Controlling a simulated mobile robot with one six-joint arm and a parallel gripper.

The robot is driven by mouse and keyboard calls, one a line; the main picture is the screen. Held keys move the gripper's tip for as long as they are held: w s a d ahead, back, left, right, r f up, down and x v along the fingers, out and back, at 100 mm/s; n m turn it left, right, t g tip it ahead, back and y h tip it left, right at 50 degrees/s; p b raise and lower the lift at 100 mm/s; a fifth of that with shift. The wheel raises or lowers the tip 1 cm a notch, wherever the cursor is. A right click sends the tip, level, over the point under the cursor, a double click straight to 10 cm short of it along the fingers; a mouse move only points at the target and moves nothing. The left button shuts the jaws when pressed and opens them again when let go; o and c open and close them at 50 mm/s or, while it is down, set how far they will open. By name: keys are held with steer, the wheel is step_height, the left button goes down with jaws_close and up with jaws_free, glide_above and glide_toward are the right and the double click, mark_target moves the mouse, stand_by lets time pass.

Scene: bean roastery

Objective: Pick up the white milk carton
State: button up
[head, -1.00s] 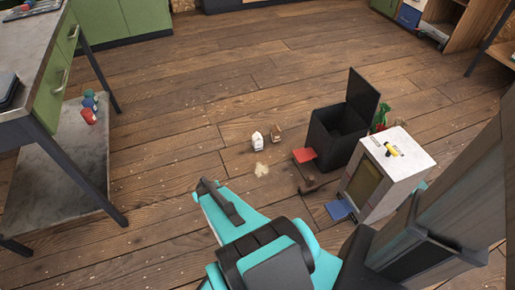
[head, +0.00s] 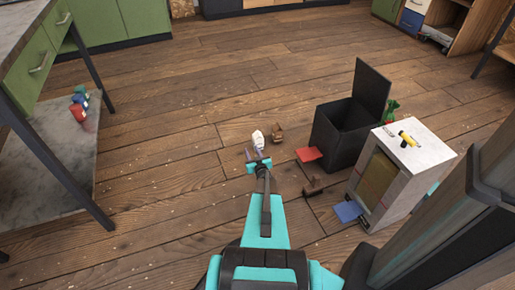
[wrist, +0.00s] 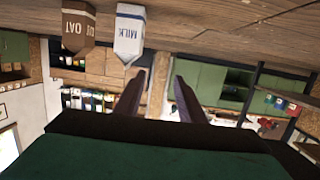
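The white milk carton (head: 258,137) stands on the wooden floor beside a brown carton (head: 277,133). In the wrist view, which is upside down, the white carton reads MILK (wrist: 129,35) and the brown one reads OAT (wrist: 77,28). My gripper (head: 255,154) is low over the floor, just on the near side of the milk carton. In the wrist view its two fingers (wrist: 159,77) are spread with nothing between them. The milk carton lies beyond the fingertips and to the left of the gap there.
A black bin (head: 343,135) with a raised lid stands right of the cartons, with a red flat piece (head: 309,154) beside it. A pale box-shaped unit (head: 410,150) carries a yellow item. A table with a lower shelf (head: 60,165) is at left. The floor left of the cartons is clear.

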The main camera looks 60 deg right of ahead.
steer(key=t+h+b, duration=0.1)
steer(key=b, duration=0.1)
glide_toward(260, 138)
steer(key=a+r, duration=0.1)
steer(key=a, duration=0.1)
steer(key=shift+s+d+r+t, duration=0.3)
steer(key=shift+d+r+t, duration=0.1)
steer(key=shift+d, duration=0.15)
steer(key=shift+w+f, duration=0.1)
steer(key=shift+w, duration=0.05)
steer(key=b+x, duration=0.2)
steer(key=x, duration=0.5)
steer(key=shift+d+f+b, duration=0.1)
steer(key=shift+b, duration=0.25)
steer(key=shift+w+d, duration=0.4)
steer(key=shift+w, duration=0.05)
